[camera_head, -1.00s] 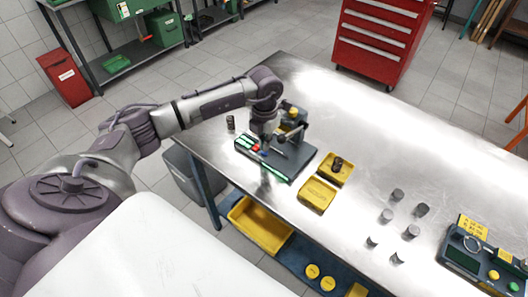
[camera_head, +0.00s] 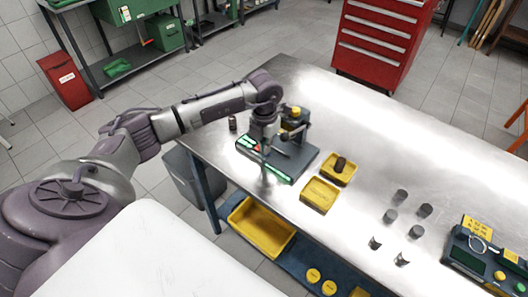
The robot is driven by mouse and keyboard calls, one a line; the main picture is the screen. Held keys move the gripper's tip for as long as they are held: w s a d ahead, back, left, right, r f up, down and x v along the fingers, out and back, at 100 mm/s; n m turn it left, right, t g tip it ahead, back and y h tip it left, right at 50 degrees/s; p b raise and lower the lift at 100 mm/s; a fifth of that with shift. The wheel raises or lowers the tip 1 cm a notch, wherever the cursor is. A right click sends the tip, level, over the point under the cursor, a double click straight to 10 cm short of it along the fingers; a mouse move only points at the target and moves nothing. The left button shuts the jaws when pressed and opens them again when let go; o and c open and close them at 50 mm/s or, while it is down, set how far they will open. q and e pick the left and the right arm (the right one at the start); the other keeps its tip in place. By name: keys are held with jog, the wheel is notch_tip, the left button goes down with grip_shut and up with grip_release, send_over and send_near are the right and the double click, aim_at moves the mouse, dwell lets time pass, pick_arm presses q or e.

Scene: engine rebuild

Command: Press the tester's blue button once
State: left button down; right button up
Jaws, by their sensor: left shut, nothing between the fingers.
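The tester (camera_head: 298,163) is a dark box with green lit strips, standing near the left end of the steel bench. A small red button (camera_head: 257,149) shows on its top at the left. My left gripper (camera_head: 265,152) is shut and empty. It points down over the front left part of the tester, close to the red button. The blue button does not show now and seems hidden behind the gripper. I cannot tell whether the fingertips touch it. My right gripper is not in view.
Two yellow trays (camera_head: 319,195) lie right of the tester, the rear one holding a dark part (camera_head: 340,164). Several grey cylinders (camera_head: 390,216) stand mid-bench. A second dark device (camera_head: 466,256) with yellow and green buttons stands at the right. The bench's far middle is clear.

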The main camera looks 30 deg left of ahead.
pick_arm(q)
jog(key=shift+s+d+f+b, duration=0.15)
jog(key=shift+s+f, duration=0.15)
jog(key=shift+f, duration=0.25)
jog(key=shift+s+d+f+b, duration=0.15)
jog(key=shift+s+f, duration=0.1)
jog(key=shift+f, duration=0.3)
jog(key=shift+a, duration=0.1)
jog(key=shift+w+r+p, duration=0.2)
jog(key=shift+r+p, duration=0.35)
jog(key=shift+r, duration=0.15)
jog(key=shift+w+r+p, duration=0.2)
jog(key=shift+r+p, duration=0.35)
jog(key=shift+r, duration=0.15)
jog(key=shift+w+r+p, duration=0.3)
jog(key=shift+r+p, duration=0.05)
jog(key=shift+r, duration=0.2)
jog(key=shift+w+r+p, duration=0.25)
jog(key=shift+r+p, duration=0.1)
jog(key=shift+r, duration=0.2)
jog(key=shift+d+r, duration=0.25)
jog(key=shift+r, duration=0.05)
jog(key=shift+s+a+r+p, duration=0.1)
jog(key=shift+r+p, duration=0.15)
jog(key=shift+p, duration=0.05)
jog(key=shift+a, duration=0.2)
